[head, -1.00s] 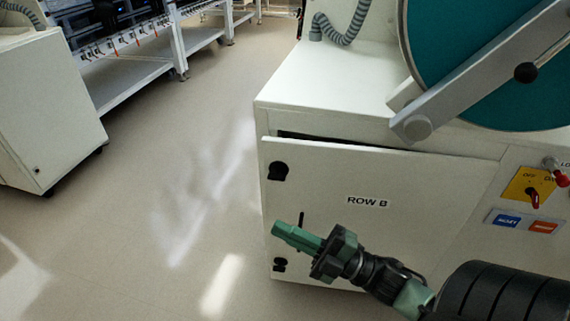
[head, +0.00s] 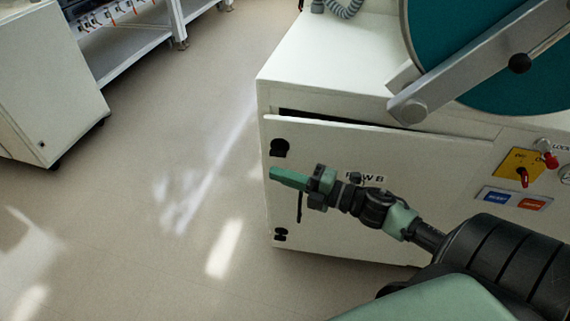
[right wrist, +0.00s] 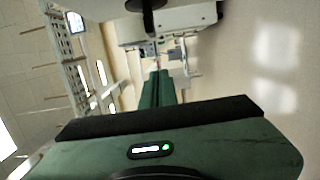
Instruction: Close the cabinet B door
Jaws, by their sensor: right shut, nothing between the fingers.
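The cabinet B door (head: 330,224) is the white panel lettered "ROW B" on the front of the white cabinet (head: 325,85). It stands slightly ajar, with a dark gap along its top edge. Black fittings show near its left edge, with a dark slim handle between them. My right gripper (head: 272,172) is shut and empty, in front of the door's left part, and its wrist covers some of the lettering. I cannot tell whether it touches the door. Its green fingers (right wrist: 158,88) show closed together in the right wrist view. My left gripper is not in view.
A large teal round hatch (head: 480,60) with a grey bar sits above the cabinet. A yellow switch plate (head: 519,172) with a red knob is right of the door. Another white cabinet (head: 45,90) and a rack (head: 135,45) stand left. The floor between is clear.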

